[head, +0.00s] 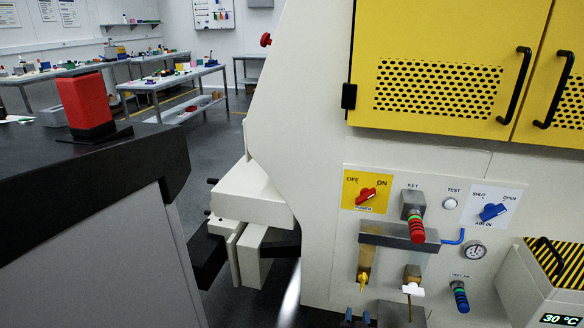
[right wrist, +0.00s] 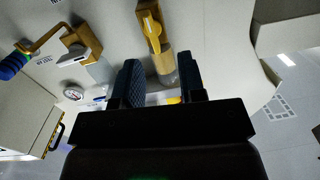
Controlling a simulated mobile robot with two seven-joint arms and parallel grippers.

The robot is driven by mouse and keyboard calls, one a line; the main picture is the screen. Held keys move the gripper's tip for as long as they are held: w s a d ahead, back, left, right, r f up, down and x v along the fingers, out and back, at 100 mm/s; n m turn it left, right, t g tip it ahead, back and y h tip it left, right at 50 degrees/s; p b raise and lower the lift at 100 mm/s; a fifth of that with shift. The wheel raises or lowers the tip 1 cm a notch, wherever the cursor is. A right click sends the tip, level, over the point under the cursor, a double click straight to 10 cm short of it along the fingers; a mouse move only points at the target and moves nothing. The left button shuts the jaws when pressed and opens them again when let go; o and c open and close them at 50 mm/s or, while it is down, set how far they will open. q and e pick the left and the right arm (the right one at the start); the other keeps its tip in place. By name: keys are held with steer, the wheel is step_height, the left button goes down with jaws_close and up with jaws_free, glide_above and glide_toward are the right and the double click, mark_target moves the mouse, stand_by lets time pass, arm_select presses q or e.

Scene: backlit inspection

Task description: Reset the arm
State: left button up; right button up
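My right gripper (head: 357,317) shows at the bottom edge of the head view as two dark fingertips with a gap. It is low in front of the white machine's panel (head: 330,225), below a brass fitting (head: 365,260) with a yellow tip. In the right wrist view the gripper (right wrist: 161,80) has its two dark ribbed fingers apart with nothing held. The brass fitting (right wrist: 152,28) and a grey cylinder part show beyond the gap; contact is not visible. My left gripper is not in view.
A beige box (head: 540,290) reading 30 °C stands right. A dark-topped counter (head: 90,160) with a red object (head: 87,103) is left.

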step_height(320, 180, up, 8)
steer(key=w+n+y, duration=0.1)
steer(key=w+y, duration=0.2)
steer(key=s+d+r+n+g+y+p, duration=0.1)
steer(key=s+d+r+n+p, duration=0.15)
steer(key=s+r, duration=0.45)
arm_select(q)
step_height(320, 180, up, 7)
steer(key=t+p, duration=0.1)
steer(key=p, duration=0.4)
steer(key=shift+p, duration=0.3)
arm_select(e)
steer(key=s+d+g, duration=0.2)
steer(key=s, duration=1.5)
steer(key=s+d+f+n+g, duration=0.1)
steer(key=s+d+g, duration=0.1)
steer(key=s, duration=1.5)
steer(key=shift+s+d+g, duration=0.35)
steer(key=shift+d+g, duration=0.05)
steer(key=shift+d, duration=0.3)
